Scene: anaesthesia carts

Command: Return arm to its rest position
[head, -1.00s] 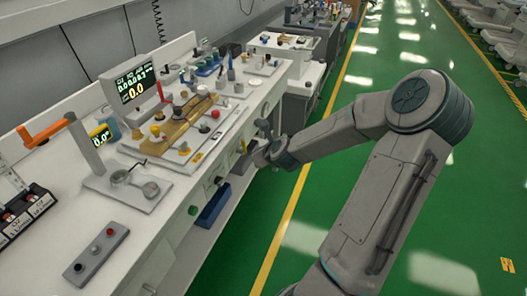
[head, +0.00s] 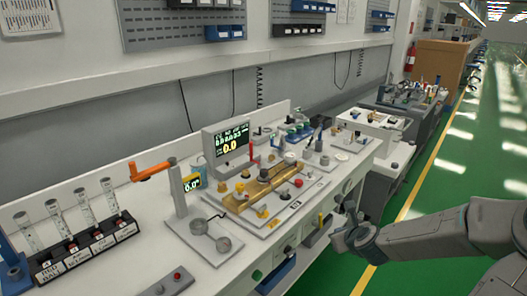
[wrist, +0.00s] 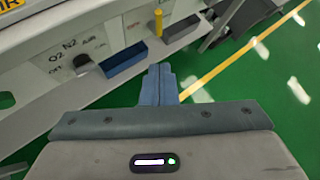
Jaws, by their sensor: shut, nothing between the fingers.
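My gripper (head: 343,207) is at the right of the bench front in the head view, with my grey arm reaching in from the right edge. In the wrist view my gripper (wrist: 160,84) shows as two blue-grey fingers pressed together, with nothing between them. They appear over the green floor, just out from the bench front. Nothing is held.
The white bench (head: 150,222) carries a display (head: 226,143), a brass block (head: 262,187), an orange-armed stand (head: 178,190) and several flowmeter tubes. Blue (wrist: 123,62) and dark (wrist: 181,27) bins hang on its front. Green floor (head: 470,150) lies open at right.

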